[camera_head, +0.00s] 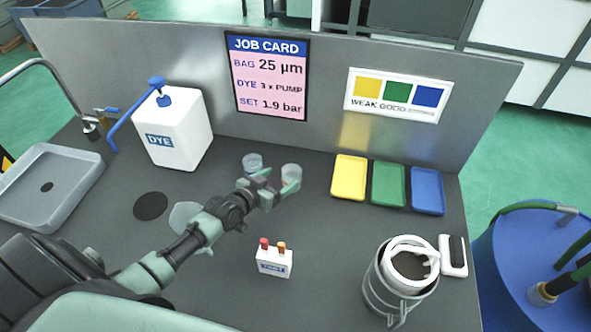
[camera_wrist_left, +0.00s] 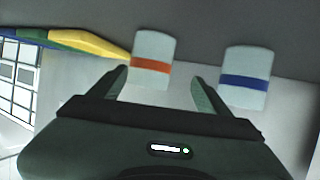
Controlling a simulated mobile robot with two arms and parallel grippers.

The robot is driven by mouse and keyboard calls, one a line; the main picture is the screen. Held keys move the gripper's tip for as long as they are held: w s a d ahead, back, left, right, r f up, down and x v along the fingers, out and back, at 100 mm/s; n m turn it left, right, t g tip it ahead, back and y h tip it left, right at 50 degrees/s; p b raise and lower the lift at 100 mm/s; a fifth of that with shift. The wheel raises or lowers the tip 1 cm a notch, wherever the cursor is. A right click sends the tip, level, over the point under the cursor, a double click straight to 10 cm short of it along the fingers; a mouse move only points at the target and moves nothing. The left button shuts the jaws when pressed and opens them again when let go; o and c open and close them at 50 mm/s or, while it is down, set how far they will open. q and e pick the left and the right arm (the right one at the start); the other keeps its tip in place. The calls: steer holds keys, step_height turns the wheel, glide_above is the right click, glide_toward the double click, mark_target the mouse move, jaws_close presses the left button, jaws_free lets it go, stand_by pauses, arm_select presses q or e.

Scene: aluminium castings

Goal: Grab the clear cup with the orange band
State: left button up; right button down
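The clear cup with the orange band (camera_head: 291,172) stands on the dark worktop near the back panel. In the left wrist view this cup (camera_wrist_left: 152,48) is in line with the gap between the fingers, just ahead of or at the fingertips. My left gripper (camera_head: 279,183) is open, with its fingers spread and apart from the cup. Its two fingers also show in the left wrist view (camera_wrist_left: 160,80). A second clear cup with a blue band (camera_wrist_left: 247,80) stands beside it, outside the fingers; in the head view this cup (camera_head: 252,162) is to the left. My right gripper is not in view.
Yellow (camera_head: 349,178), green (camera_head: 388,184) and blue (camera_head: 427,191) trays lie right of the cups. A white dye container (camera_head: 183,135) stands at the left. A small white box (camera_head: 274,265) with red and orange tops and a round housing (camera_head: 400,280) are in front.

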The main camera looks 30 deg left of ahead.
mark_target(297, 175)
arm_select(q)
steer(key=shift+w+d+f, duration=0.15)
steer(key=shift+w+f, duration=0.15)
steer(key=shift+f, duration=0.15)
steer(key=w+b, duration=0.1)
steer(key=w+d+b, duration=0.1)
steer(key=shift+d+f+m+b, duration=0.3)
steer(key=shift+f+b, duration=0.05)
steer(key=shift+b, duration=0.05)
steer(key=b+x, duration=0.1)
steer(key=x, duration=0.1)
steer(key=b+x, duration=0.2)
steer(key=shift+s+d+f, duration=0.1)
steer(key=shift+s+f, duration=0.05)
steer(key=shift+f, duration=0.15)
steer(key=shift+w, duration=0.45)
steer(key=shift+d+r, duration=0.1)
steer(key=c, duration=1.3)
steer(key=shift+c, duration=0.7)
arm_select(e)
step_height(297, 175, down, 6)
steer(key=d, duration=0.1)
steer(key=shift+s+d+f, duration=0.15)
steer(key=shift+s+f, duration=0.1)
